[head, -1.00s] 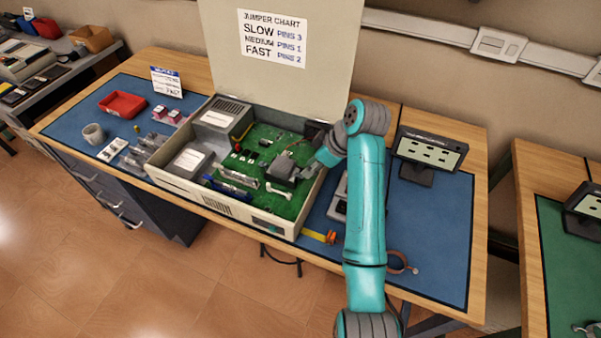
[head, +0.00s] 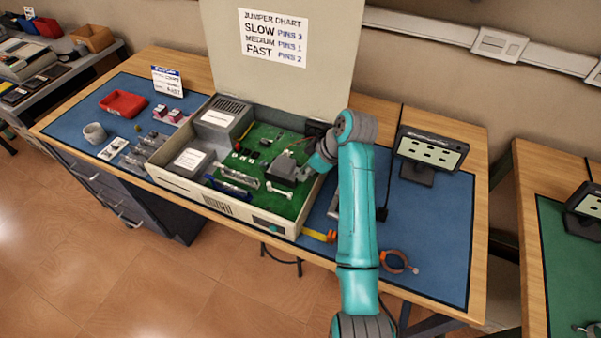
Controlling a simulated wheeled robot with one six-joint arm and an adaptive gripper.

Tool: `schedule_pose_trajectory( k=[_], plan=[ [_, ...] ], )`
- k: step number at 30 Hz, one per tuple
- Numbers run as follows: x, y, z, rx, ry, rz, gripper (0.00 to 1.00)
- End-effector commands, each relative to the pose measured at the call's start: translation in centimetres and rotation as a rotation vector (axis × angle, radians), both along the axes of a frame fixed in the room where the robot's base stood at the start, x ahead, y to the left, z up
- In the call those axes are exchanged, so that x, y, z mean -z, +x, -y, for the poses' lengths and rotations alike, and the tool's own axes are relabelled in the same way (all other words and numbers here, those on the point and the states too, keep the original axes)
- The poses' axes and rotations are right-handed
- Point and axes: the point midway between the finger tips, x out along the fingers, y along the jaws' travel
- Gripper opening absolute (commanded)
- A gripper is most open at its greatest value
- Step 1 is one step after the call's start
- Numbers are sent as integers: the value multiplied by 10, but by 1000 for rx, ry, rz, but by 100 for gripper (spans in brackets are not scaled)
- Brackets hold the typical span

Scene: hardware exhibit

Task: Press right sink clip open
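An open computer case (head: 266,226) holds a green circuit board (head: 252,199). A dark grey block that looks like the heat sink (head: 281,170) sits at the board's right side. A small pale bar (head: 279,190) lies in front of it. My gripper (head: 301,173) is low over the board, at the right side of the dark block. It is small and partly hidden by my arm, so I cannot tell whether it touches the block or how its fingers stand. The right clip itself is too small or hidden to make out.
The raised lid (head: 280,90) with a jumper chart stands behind the case. A small monitor (head: 430,150) stands at right, and an orange wrist strap (head: 398,262) lies on the blue mat (head: 440,240). A red tray (head: 123,104) and grey mug (head: 95,132) are at left.

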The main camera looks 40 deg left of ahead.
Motion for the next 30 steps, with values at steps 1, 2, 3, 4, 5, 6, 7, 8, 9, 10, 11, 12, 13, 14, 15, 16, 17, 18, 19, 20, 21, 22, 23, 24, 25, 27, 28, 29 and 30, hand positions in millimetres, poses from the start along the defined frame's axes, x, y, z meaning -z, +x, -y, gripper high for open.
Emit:
schedule_pose_trajectory(
  k=[1, 2, 3, 4, 5, 6, 7, 8, 9, 10, 11, 12, 13, 14, 15, 16, 17, 18, 19, 20, 21, 22, 23, 24, 25, 27, 28, 29, 30],
  plan=[
    [0, 0, 0, 0, 0, 0, 3],
    [0, 0, 0, 0, 0, 0, 3],
    [0, 0, 0, 0, 0, 0, 3],
    [0, 0, 1, 0, 0, 0, 3],
    [0, 0, 1, 0, 0, 0, 3],
    [1, 0, 1, 0, 0, 0, 3],
    [1, 1, 2, 0, 0, 0, 3],
    [1, 1, 3, 0, 0, 0, 3],
    [2, 1, 4, 1, 0, 0, 3],
    [2, 1, 4, 1, 0, 0, 3],
    [2, 1, 4, 1, 0, 0, 3],
    [2, 1, 5, 1, -1, 0, 3],
    [2, 1, 5, 1, -1, 0, 3],
    [2, 1, 5, 1, -1, 0, 3],
    [2, 1, 5, 1, -1, 0, 3],
    [2, 1, 5, 1, -1, 0, 3],
    [2, 1, 5, 1, -1, 0, 3],
    [3, 1, 5, 1, -1, 0, 3],
    [3, 1, 5, 1, -1, 0, 3],
    [3, 1, 5, 1, -1, 0, 3],
    [3, 1, 6, 1, -1, 0, 3],
    [3, 1, 6, 1, -2, 0, 3],
    [3, 1, 6, 1, -2, 0, 3],
    [3, 2, 7, 1, -2, 0, 3],
    [4, 2, 7, 2, -2, 0, 3],
    [4, 2, 8, 1, -2, 0, 3],
    [4, 2, 8, 1, -2, 0, 3],
    [4, 2, 9, 1, -2, 0, 3],
    [4, 2, 9, 1, -2, 0, 3]
  ],
)
